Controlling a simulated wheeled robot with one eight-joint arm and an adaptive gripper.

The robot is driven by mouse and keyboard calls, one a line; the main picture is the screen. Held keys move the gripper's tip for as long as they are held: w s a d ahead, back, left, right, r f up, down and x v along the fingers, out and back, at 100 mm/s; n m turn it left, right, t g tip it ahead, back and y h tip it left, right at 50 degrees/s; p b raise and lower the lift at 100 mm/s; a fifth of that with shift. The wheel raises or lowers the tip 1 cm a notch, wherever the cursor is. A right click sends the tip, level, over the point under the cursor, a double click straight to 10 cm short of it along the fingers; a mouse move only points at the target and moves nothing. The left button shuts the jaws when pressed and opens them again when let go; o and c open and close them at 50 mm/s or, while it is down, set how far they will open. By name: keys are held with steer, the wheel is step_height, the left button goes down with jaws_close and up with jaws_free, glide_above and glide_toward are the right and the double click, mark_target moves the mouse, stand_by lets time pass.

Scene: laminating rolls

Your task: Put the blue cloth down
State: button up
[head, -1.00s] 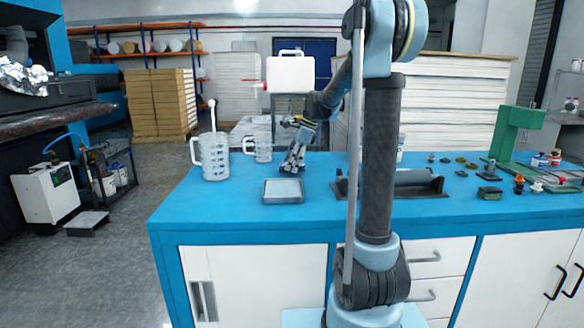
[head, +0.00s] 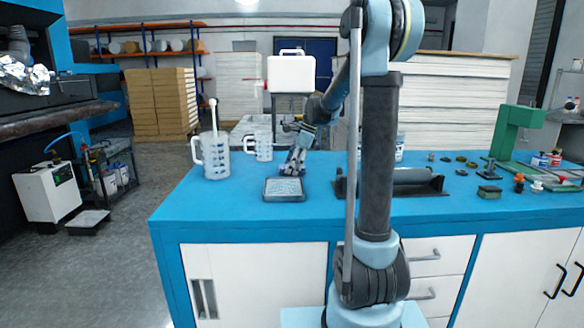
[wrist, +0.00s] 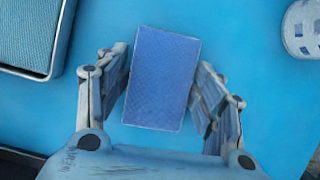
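The blue cloth (wrist: 161,80) is a flat blue rectangle in the middle of the wrist view, turned slightly. It fills the gap between the two fingers of my gripper (wrist: 161,88), with a finger against each side edge. My gripper looks shut on it. In the head view my gripper (head: 292,168) points down just behind the shallow tray (head: 284,200), low over the blue bench (head: 240,215). I cannot make out the cloth clearly there, nor tell whether it touches the bench. The tray's rim (wrist: 56,50) also shows in the wrist view.
Two clear measuring jugs, a larger one (head: 216,158) and a smaller one (head: 264,146), stand left of my gripper. A dark roller holder (head: 425,187) lies to the right. A green press (head: 508,140) and small parts are farther right. The bench's front left is clear.

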steer(key=shift+o, duration=0.7)
steer(key=shift+w+f, duration=0.1)
steer(key=shift+f, duration=0.25)
steer(key=shift+r, duration=0.15)
steer(key=shift+d+r, duration=0.1)
steer(key=shift+r, duration=0.45)
steer(key=v, duration=1.7)
steer(key=shift+r, duration=0.1)
